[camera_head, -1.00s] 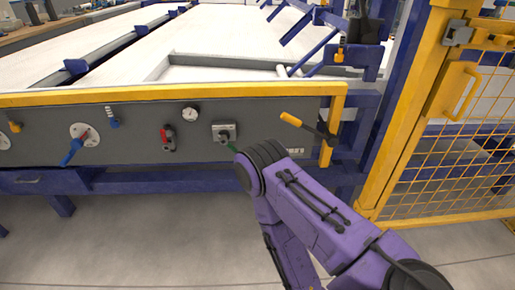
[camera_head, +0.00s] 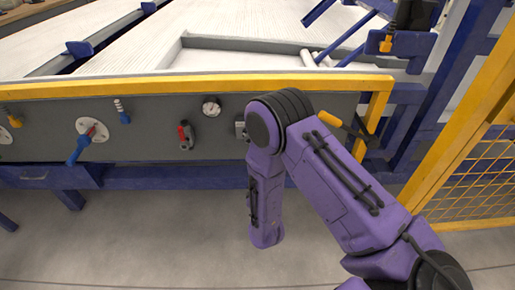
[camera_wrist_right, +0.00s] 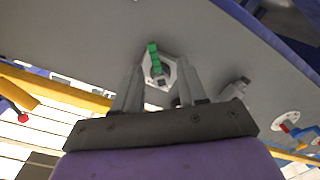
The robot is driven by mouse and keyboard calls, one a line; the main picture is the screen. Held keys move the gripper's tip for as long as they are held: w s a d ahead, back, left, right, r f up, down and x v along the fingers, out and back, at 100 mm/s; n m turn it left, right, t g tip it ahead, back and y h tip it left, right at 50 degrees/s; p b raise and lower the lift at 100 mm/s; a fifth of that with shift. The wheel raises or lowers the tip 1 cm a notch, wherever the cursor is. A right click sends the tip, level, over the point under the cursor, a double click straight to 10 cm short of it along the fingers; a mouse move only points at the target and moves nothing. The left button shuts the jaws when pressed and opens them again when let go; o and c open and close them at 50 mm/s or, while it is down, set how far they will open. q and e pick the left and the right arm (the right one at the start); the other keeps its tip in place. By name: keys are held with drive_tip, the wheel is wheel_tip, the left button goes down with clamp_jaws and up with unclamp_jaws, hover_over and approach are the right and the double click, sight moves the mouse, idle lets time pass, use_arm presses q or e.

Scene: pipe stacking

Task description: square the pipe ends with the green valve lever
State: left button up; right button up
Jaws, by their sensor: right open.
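The green valve lever (camera_wrist_right: 154,58) shows in the right wrist view on a pale mounting plate (camera_wrist_right: 162,80) on the grey panel. My right gripper (camera_wrist_right: 158,74) is open, with one finger on each side of the lever and plate. I cannot tell if the fingers touch the lever. In the head view my purple right arm hides the lever and most of its plate (camera_head: 240,129). My right gripper is not visible there. White pipes (camera_head: 235,30) lie on the bed behind the panel. My left gripper is not in view.
The panel (camera_head: 60,140) under a yellow rail (camera_head: 150,86) also carries a blue lever (camera_head: 79,148), a red lever (camera_head: 184,136), a gauge (camera_head: 211,107) and a yellow-handled lever (camera_head: 330,119). A yellow mesh fence (camera_head: 470,175) stands at right. The floor in front is clear.

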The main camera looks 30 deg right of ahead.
drive_tip(key=shift+h, duration=0.5)
drive_tip(key=x, duration=0.3)
drive_tip(key=r+b+x, duration=0.1)
drive_tip(key=x, duration=0.3)
drive_tip(key=r+x, duration=0.1)
drive_tip(key=x, duration=0.3)
drive_tip(key=shift+w+a, duration=0.2)
drive_tip(key=shift+w, duration=0.25)
clamp_jaws()
